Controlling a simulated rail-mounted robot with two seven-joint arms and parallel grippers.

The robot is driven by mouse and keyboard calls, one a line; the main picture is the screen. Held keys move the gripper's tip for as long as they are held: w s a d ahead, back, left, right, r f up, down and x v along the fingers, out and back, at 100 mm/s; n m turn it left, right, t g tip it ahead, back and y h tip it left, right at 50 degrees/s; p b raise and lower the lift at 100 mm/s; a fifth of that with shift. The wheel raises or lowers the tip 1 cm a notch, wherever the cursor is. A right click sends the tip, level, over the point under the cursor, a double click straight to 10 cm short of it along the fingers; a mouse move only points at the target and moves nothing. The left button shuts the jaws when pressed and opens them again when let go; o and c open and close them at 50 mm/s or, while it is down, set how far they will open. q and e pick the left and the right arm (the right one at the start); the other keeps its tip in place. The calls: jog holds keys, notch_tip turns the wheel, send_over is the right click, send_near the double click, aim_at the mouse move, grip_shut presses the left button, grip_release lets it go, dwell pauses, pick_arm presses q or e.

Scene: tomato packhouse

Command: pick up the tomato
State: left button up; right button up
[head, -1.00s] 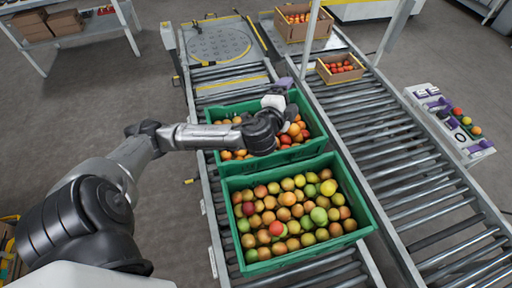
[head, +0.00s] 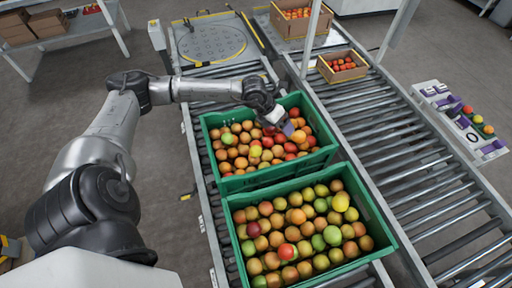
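Many tomatoes lie in two green crates on the left conveyor. The far crate (head: 264,181) holds mostly orange and red ones; the near crate (head: 318,270) holds orange, green and yellow ones. Which tomato is meant is not clear. My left gripper (head: 288,129) points down into the right part of the far crate, its purple fingertips close to an orange tomato (head: 299,137). I cannot tell whether they touch it or how far apart the fingers are. My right gripper is not in view.
A second roller conveyor (head: 400,145) runs along the right, with cardboard boxes of red tomatoes (head: 342,74) at its far end. A white board (head: 440,97) with colored balls and small items stands farther right. A post (head: 311,40) rises behind the far crate.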

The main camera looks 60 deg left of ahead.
aim_at(256, 148)
pick_arm(q)
jog(key=s+a+f+n+g+y, duration=0.3)
jog(key=s+a+g, duration=0.15)
jog(key=s, duration=0.25)
jog(key=shift+g, duration=0.25)
notch_tip(256, 148, down, 8)
jog(key=shift+w+d+r+b, duration=0.1)
jog(key=shift+w+r+b, duration=0.1)
jog(key=shift+b, duration=0.4)
jog(key=shift+f, duration=0.7)
notch_tip(256, 148, down, 4)
jog(key=shift+w+d+f+b, duration=0.1)
jog(key=shift+w+d+b, duration=0.05)
jog(key=shift+b, duration=0.4)
jog(key=shift+c, duration=0.2)
jog(key=shift+c, duration=0.7)
jog(key=c, duration=0.6)
